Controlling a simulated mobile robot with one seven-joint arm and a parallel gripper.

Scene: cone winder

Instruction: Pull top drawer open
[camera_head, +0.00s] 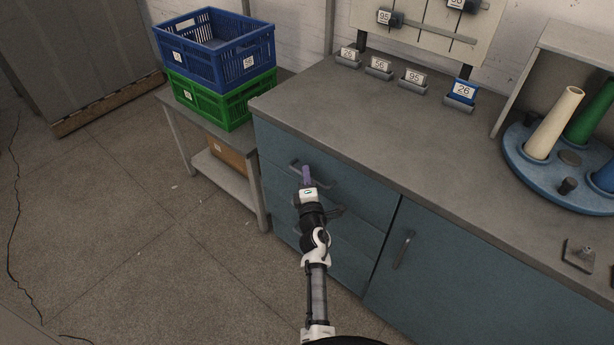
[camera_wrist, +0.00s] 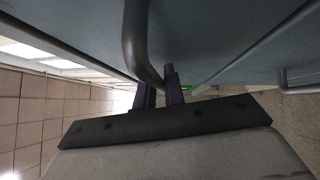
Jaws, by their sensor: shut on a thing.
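The top drawer (camera_head: 345,193) is the uppermost of the blue-grey drawers under the counter's left end. Its front looks flush with the cabinet in the head view. My gripper (camera_head: 306,176) is at this drawer's dark bar handle (camera_head: 322,184). In the wrist view my purple fingers (camera_wrist: 160,92) are shut on the curved handle (camera_wrist: 134,45), close to the drawer front (camera_wrist: 205,35). The fingers hide part of the handle, and my arm covers part of the lower drawers.
A cabinet door (camera_head: 440,270) is right of the drawers. A low table (camera_head: 236,176) with stacked blue (camera_head: 215,45) and green (camera_head: 205,100) crates stands left. The counter (camera_head: 340,120) holds numbered blocks and a round blue cone stand (camera_head: 530,170). Floor in front of the drawers is clear.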

